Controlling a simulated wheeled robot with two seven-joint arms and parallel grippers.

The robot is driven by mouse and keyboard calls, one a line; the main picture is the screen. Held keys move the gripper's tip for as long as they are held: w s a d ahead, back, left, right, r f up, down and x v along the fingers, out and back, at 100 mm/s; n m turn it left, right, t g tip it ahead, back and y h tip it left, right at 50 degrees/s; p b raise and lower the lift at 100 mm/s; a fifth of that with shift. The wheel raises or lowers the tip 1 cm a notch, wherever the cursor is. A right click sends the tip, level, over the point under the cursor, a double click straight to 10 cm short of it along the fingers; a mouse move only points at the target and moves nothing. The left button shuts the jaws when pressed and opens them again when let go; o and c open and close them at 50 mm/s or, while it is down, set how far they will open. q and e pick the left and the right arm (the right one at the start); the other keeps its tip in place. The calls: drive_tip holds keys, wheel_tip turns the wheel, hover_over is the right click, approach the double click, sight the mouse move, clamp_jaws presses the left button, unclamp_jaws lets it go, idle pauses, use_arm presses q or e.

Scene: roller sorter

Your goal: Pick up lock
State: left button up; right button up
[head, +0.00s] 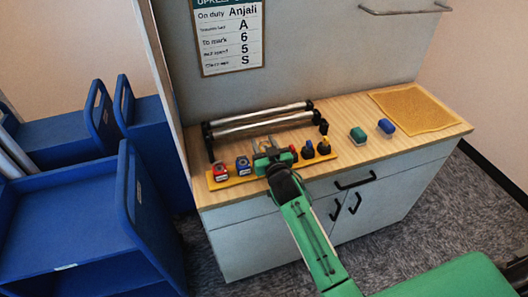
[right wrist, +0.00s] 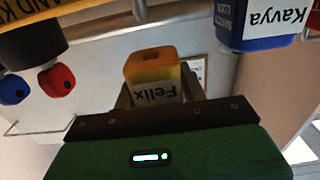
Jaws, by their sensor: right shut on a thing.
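A yellow-orange lock (right wrist: 152,66) with a white "Felix" label sits between the fingers of my right gripper (right wrist: 160,95), which is shut on it. In the head view my right gripper (head: 271,157) is at the yellow rack strip (head: 232,182) on the counter, and it hides most of the held lock there. A blue lock (head: 243,165) and a red lock (head: 220,172) stand on the strip to its left. The blue lock also shows in the right wrist view (right wrist: 250,35), with a "Kavya" label. My left gripper is not in view.
A roller stand (head: 262,122) lies behind the strip. Small dark-bodied items (head: 324,146) stand at the strip's right end. A green block (head: 357,135), a blue block (head: 386,127) and a tan mat (head: 415,107) are on the right counter. Blue carts (head: 70,215) stand at left.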

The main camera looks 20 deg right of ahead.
sight(264, 144)
wheel_tip(264, 144, up, 17)
drive_tip(key=shift+f+b, duration=0.15)
drive_tip(key=shift+b, duration=0.15)
drive_tip(key=shift+o, duration=0.2)
drive_tip(key=shift+r+p, duration=1.9)
drive_tip(key=shift+f, duration=0.1)
